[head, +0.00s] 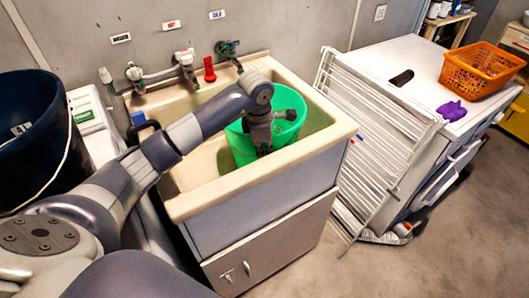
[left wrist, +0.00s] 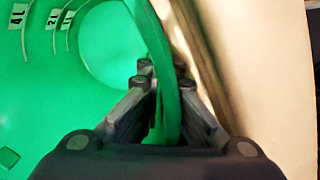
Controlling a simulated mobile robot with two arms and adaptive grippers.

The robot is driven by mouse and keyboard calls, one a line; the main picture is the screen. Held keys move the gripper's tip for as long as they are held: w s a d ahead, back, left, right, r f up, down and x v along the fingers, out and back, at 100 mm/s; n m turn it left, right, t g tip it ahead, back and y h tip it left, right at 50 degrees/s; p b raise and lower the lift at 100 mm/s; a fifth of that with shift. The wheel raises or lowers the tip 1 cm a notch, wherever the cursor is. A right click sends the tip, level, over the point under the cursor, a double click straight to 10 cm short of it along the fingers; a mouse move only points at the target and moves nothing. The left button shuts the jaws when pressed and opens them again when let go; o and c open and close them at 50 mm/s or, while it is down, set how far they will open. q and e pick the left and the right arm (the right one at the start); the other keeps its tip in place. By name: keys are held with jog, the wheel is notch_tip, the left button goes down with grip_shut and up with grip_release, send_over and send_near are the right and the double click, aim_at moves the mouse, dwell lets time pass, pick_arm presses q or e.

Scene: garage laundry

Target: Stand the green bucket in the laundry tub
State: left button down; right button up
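The green bucket (head: 241,150) is inside the basin of the cream laundry tub (head: 222,192), toward its right side, looking roughly upright. Whether its base rests on the tub floor is hidden. My left gripper (head: 263,150) reaches down over the bucket. In the left wrist view, its fingertips (left wrist: 165,82) are on either side of the bucket's rim (left wrist: 168,110) and look closed on it. Litre marks show on the bucket's inner wall in that view. My right gripper is not in view.
Taps (head: 184,66) and a red bottle (head: 209,69) are along the tub's back. A dark bucket (head: 45,130) stands at left. A white drying rack (head: 375,140) leans at right, beside a white top with an orange basket (head: 481,68) and purple cloth (head: 451,110).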

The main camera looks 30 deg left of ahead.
pick_arm(q)
jog(key=shift+f, duration=0.9)
jog(key=c, duration=1.8)
grip_release()
jog(key=shift+r, duration=0.25)
notch_tip(320, 180, up, 12)
jog(key=s+b, duration=0.1)
jog(key=s, duration=0.1)
jog(key=shift+f, duration=0.25)
